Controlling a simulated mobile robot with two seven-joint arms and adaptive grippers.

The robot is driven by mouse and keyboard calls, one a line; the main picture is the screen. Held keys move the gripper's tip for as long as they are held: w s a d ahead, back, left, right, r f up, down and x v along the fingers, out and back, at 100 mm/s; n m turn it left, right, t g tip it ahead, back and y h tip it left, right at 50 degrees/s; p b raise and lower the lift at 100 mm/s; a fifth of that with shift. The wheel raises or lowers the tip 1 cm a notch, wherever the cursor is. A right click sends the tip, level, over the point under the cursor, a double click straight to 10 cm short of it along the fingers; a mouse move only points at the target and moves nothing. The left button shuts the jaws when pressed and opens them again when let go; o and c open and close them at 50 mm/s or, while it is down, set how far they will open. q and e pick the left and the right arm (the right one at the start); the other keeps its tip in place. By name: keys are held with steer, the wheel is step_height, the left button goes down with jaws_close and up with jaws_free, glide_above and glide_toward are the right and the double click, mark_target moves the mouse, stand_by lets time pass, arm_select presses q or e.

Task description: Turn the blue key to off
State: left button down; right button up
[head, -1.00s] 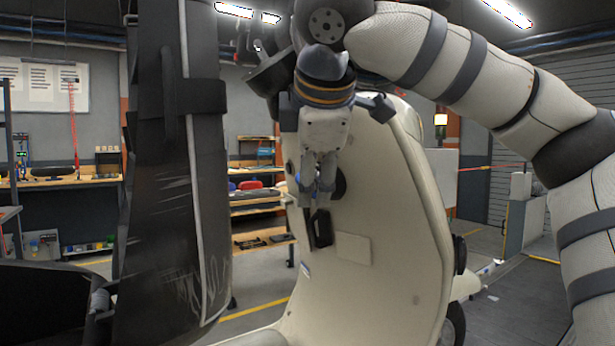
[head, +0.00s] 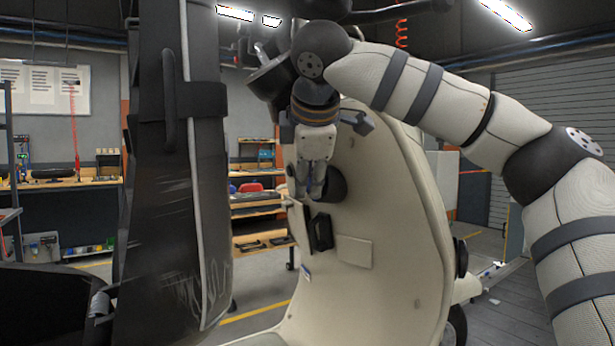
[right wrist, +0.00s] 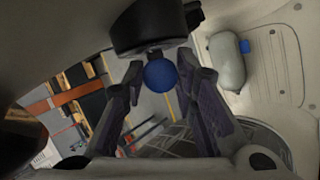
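The blue key (right wrist: 160,75) shows in the right wrist view as a round blue head just below a black cylindrical housing (right wrist: 150,28). My right gripper (right wrist: 163,88) is open, with one dark finger on each side of the key. Narrow gaps seem to remain beside the key; I cannot tell whether a finger touches it. In the head view my right gripper (head: 311,190) points down in front of the cream scooter panel (head: 375,205), beside a dark round part (head: 333,184). The key's turn position cannot be read. My left gripper is not in view.
A tall black scuffed panel (head: 170,220) stands close on the left. A black-framed opening (head: 320,232) lies just below my right gripper. In the right wrist view a grey rounded part with a blue piece (right wrist: 228,62) sits to the right. Workbenches stand far behind.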

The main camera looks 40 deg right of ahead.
steer(key=c, duration=0.4)
steer(key=shift+r+n+g, duration=0.15)
steer(key=shift+n+g, duration=0.15)
steer(key=shift+g, duration=0.4)
steer(key=shift+s+d+r+g+y, duration=0.15)
steer(key=shift+s+d+g+y, duration=0.15)
steer(key=shift+s+d+g, duration=0.15)
steer(key=shift+w+a+r, duration=0.1)
steer(key=shift+r, duration=0.2)
steer(key=shift+o, duration=0.2)
steer(key=shift+s+r+g, duration=0.15)
steer(key=shift+s+g, duration=0.15)
steer(key=shift+g, duration=0.05)
steer(key=shift+w+a+f+n+g, duration=0.15)
steer(key=shift+w+a+n+g, duration=0.1)
steer(key=shift+w+g, duration=0.25)
steer(key=shift+w+a+f+n+g, duration=0.1)
steer(key=shift+w+a+n+g, duration=0.15)
steer(key=shift+w, duration=0.45)
steer(key=shift+c, duration=0.3)
steer(key=shift+s+d+y, duration=0.15)
steer(key=shift+s+y, duration=0.15)
steer(key=shift+s, duration=0.1)
steer(key=shift+w+f, duration=0.1)
